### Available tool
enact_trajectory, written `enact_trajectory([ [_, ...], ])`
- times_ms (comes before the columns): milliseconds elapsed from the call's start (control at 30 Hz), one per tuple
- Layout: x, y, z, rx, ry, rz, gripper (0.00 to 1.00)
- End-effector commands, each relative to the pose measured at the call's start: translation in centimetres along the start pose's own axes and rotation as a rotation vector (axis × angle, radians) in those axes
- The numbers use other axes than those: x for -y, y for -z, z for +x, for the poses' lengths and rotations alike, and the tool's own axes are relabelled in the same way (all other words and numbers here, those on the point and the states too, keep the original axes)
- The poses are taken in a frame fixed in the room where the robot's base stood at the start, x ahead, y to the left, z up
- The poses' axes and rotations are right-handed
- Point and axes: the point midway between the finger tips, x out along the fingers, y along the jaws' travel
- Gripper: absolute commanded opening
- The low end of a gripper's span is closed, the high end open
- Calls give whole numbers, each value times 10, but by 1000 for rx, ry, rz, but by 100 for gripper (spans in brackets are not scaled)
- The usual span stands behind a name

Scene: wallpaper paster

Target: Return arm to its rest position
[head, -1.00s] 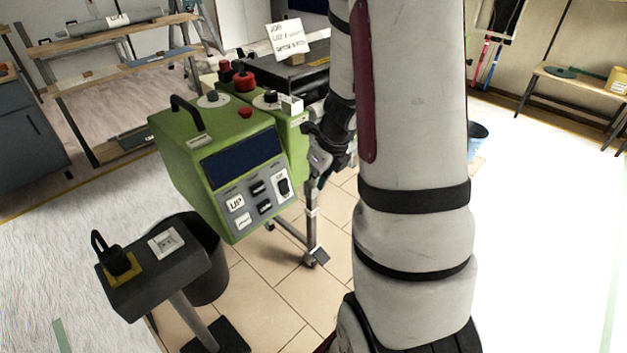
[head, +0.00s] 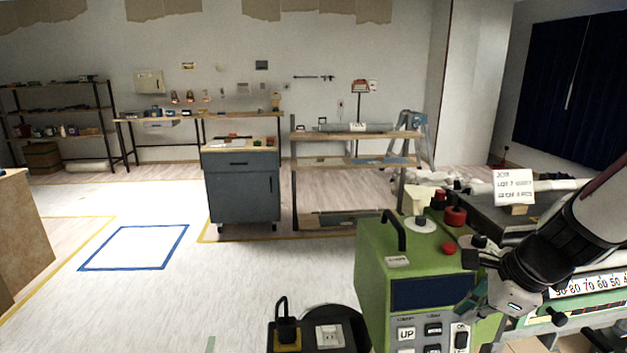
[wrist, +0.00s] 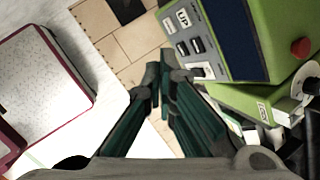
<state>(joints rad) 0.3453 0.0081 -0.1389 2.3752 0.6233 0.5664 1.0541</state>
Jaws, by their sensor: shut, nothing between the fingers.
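My arm comes in from the right edge in the head view. My gripper (head: 490,303) hangs in front of the right part of the green machine (head: 376,262). In the wrist view my gripper (wrist: 157,80) has its dark green fingers together, with nothing between them. The green machine's panel (wrist: 184,40) with its UP button, switches and dark blue screen lies just beyond the fingertips. I cannot tell whether the gripper touches the machine.
A dark stand with a yellow-based plug (head: 287,335) and a socket is left of the machine. A grey cabinet (head: 243,190) and a wooden rack (head: 300,160) stand behind. The floor at left is free, with a blue taped square (head: 135,247).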

Motion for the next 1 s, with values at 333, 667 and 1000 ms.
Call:
enact_trajectory([
  [333, -96, -77, -136, 5, -38, -1118, 0],
  [667, -167, -71, -219, -113, -102, -1917, 0],
  [1000, -178, -64, -231, -150, -130, -2068, 0],
])
